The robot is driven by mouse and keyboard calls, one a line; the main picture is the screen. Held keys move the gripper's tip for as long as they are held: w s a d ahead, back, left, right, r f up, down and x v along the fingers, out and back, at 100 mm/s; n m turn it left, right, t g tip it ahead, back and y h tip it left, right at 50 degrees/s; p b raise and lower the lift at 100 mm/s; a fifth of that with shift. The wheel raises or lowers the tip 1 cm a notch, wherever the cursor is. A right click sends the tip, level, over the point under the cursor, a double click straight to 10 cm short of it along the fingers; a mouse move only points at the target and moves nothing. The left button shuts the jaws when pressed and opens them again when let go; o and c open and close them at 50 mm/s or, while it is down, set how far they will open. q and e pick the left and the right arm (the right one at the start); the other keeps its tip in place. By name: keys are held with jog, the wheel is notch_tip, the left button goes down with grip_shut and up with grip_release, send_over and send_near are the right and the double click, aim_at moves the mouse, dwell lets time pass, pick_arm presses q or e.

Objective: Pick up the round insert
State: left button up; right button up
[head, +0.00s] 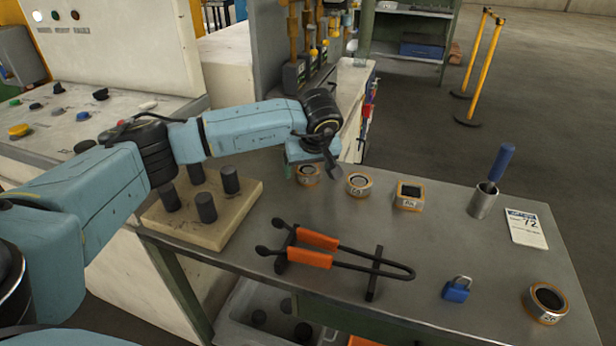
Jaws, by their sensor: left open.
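Three orange-rimmed inserts stand in a row on the grey metal table. The left insert (308,180) is partly hidden by my left gripper, so its opening is hard to make out. The middle insert (359,191) has a round-looking dark opening. The right insert (408,204) has a square opening. Another insert (546,316), with a round opening, sits alone at the table's front right. My left gripper (329,168) is open and empty, pointing down close to the left insert. I cannot tell whether it touches it. My right gripper is out of view.
Orange-handled tongs (345,257) lie on a rest in front of the inserts. A pale block with dark cylinders (207,207) is at left. A blue padlock (457,290), metal cup (482,203) and label card (525,229) are at right.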

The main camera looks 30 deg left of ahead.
pick_arm(q)
jog(key=shift+c, duration=0.2)
jog(key=c, duration=1.5)
jog(key=shift+r, duration=0.1)
